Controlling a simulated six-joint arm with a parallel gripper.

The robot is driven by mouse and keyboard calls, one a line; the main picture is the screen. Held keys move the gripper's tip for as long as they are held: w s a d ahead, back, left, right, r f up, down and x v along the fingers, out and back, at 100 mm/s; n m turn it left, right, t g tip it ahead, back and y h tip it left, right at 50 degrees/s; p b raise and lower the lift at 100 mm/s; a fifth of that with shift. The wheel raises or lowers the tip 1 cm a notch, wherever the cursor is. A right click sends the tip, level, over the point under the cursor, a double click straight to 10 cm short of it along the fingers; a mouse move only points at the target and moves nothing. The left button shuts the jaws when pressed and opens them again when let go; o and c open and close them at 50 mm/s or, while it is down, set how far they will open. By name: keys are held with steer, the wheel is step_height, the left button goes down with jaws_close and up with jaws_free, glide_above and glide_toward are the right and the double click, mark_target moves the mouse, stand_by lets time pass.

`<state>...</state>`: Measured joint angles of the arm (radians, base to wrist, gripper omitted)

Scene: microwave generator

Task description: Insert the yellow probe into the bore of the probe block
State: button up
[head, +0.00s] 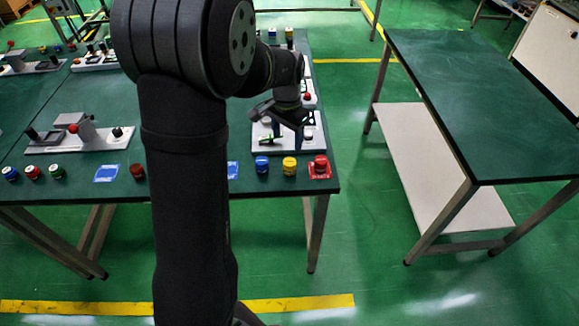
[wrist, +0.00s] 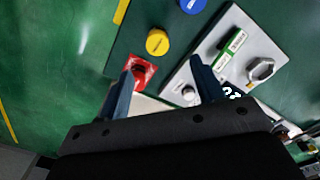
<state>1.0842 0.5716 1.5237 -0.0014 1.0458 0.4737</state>
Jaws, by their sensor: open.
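My gripper (wrist: 161,66) is open, with its two dark blue fingers apart and nothing visible between their tips. In the head view my gripper (head: 283,112) hangs over a white-grey plate (head: 290,148) near the right end of the table. The wrist view shows this plate (wrist: 244,24) to the right of the fingers, bearing a green-and-white labelled part (wrist: 231,47), a silver hexagonal part (wrist: 260,70) and a round white knob (wrist: 189,93).
Another fixture plate (head: 80,140) lies to the left. A second green-topped table (head: 470,90) at right is bare, with open floor between the tables.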

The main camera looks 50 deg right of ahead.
mark_target(289, 161)
step_height(289, 161, down, 6)
steer(key=f, duration=0.5)
steer(key=shift+s+d, duration=0.2)
steer(key=shift+s, duration=0.05)
steer(key=c, duration=1.1)
steer(key=shift+c, duration=0.2)
steer(key=shift+r, duration=0.1)
